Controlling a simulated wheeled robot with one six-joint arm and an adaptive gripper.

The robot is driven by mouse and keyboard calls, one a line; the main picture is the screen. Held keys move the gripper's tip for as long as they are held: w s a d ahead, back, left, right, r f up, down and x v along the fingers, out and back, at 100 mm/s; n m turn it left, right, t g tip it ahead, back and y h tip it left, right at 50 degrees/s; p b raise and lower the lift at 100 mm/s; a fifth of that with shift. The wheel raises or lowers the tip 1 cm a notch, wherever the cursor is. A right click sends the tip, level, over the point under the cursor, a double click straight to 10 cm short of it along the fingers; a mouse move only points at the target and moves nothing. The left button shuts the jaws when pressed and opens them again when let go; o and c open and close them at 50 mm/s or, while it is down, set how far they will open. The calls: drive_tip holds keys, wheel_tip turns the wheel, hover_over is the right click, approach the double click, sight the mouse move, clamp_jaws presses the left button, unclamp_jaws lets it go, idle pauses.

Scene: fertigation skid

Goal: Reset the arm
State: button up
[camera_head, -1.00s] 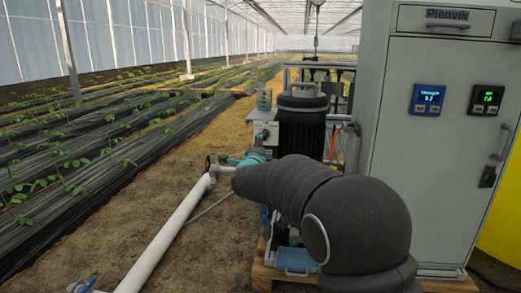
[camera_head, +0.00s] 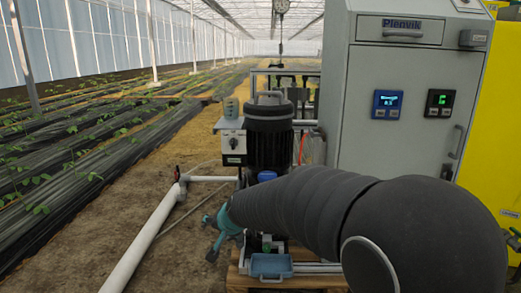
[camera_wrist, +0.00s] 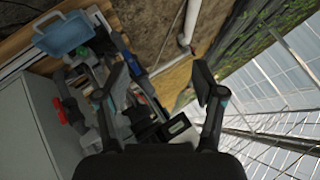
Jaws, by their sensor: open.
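My gripper (camera_wrist: 160,76) shows in the wrist view with its two dark fingers spread wide and nothing between them. In the head view my dark, sleeved arm reaches from the lower right toward the skid. The teal end of my gripper (camera_head: 222,228) shows past the sleeve, low in front of the pump skid; its fingers are hard to make out there. The black pump motor (camera_head: 270,140) stands upright behind my arm, which hides part of the skid. The wrist view is strongly tilted, and the skid parts lie beyond and left of the fingers.
A grey cabinet (camera_head: 410,75) with two displays stands at right, beside a yellow tank (camera_head: 492,120). A blue tray (camera_head: 271,266) sits on the wooden base; the tray also shows in the wrist view (camera_wrist: 62,33). A white pipe (camera_head: 143,240) crosses bare soil at left, beside crop rows.

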drive_tip(key=s+d+r+n+g+h+p, duration=0.2)
drive_tip(key=s+d, duration=0.8)
drive_tip(key=s, duration=0.2)
drive_tip(key=s+d+r+n+g+h+p, duration=0.2)
drive_tip(key=s+d+r, duration=0.1)
drive_tip(key=s+d, duration=0.8)
drive_tip(key=s+d+r+m+t+h+p, duration=0.1)
drive_tip(key=s+d+r+p, duration=0.3)
drive_tip(key=s, duration=0.5)
wheel_tip(320, 180, up, 3)
drive_tip(key=shift+d+t, duration=0.5)
drive_tip(key=shift+d, duration=0.75)
